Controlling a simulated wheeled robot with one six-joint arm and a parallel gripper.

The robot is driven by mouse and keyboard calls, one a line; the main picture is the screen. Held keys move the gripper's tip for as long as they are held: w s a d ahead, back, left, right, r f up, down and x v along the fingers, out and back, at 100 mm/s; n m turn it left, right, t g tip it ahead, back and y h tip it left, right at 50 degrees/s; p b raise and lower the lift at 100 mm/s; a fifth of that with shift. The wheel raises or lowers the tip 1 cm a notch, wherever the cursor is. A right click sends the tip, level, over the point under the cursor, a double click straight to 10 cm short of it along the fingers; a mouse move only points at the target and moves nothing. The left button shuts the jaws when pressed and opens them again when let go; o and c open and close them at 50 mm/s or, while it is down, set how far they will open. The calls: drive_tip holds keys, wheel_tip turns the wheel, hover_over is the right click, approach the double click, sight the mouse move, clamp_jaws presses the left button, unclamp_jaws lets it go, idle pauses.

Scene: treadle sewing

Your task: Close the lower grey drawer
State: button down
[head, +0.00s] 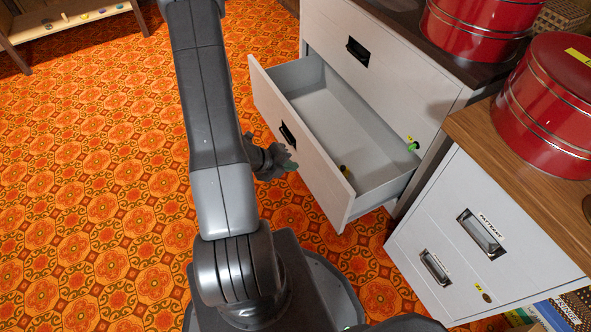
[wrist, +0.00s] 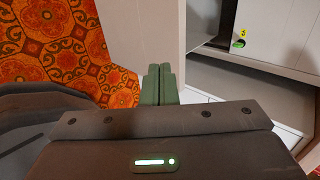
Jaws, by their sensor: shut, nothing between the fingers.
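The lower grey drawer (head: 302,148) stands pulled out of its cabinet in the head view. Its inside looks mostly bare, and a dark handle (head: 288,134) is on its front. My gripper (head: 292,164) is shut and empty, close in front of the drawer front near the handle. Its fingers also show in the wrist view (wrist: 160,84), side by side against a pale panel (wrist: 150,35), which looks like the drawer front. I cannot tell whether they touch it.
The closed upper drawer (head: 385,68) is above. A second cabinet (head: 480,240) stands close on the right. Red tins (head: 545,115) sit on top. A green-tagged lock (head: 413,146) is on the cabinet face. Patterned floor (head: 90,180) is open on the left.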

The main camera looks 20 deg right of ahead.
drive_tip(key=b, duration=0.3)
approach(327, 166)
drive_tip(key=x, duration=0.5)
drive_tip(key=shift+s+a+f, duration=0.1)
drive_tip(key=shift+a+f, duration=0.15)
drive_tip(key=shift+f, duration=0.25)
drive_tip(key=shift+d, duration=0.6)
drive_tip(key=shift+d, duration=0.15)
